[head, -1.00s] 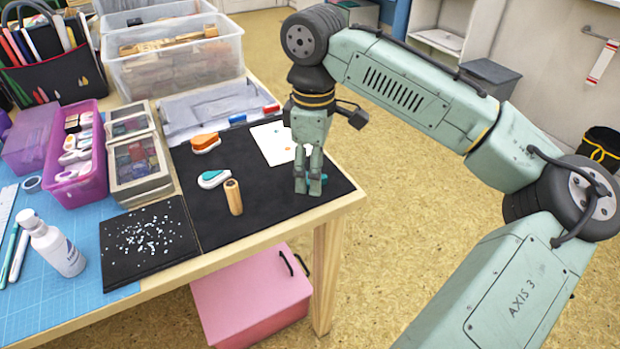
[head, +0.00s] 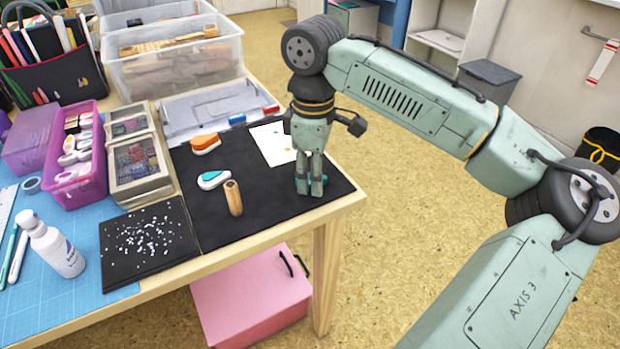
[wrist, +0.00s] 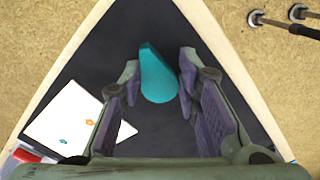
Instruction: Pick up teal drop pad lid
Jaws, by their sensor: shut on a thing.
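The teal drop pad lid (wrist: 157,75) is a teardrop shape between my fingertips in the wrist view, over the black mat near the table corner. My gripper (wrist: 158,88) is shut on it, with a finger at each side. In the head view my gripper (head: 310,186) points down at the mat's right end, and the fingers hide most of the lid. I cannot tell whether the lid touches the mat. A white pad with a teal drop (head: 213,179) lies farther left on the mat.
On the black mat (head: 265,205) are an orange-topped pad (head: 205,143), a wooden cylinder (head: 233,197) and a white card (head: 272,144) with small coloured prints. Clear bins stand behind. The table edge is close to my gripper's right.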

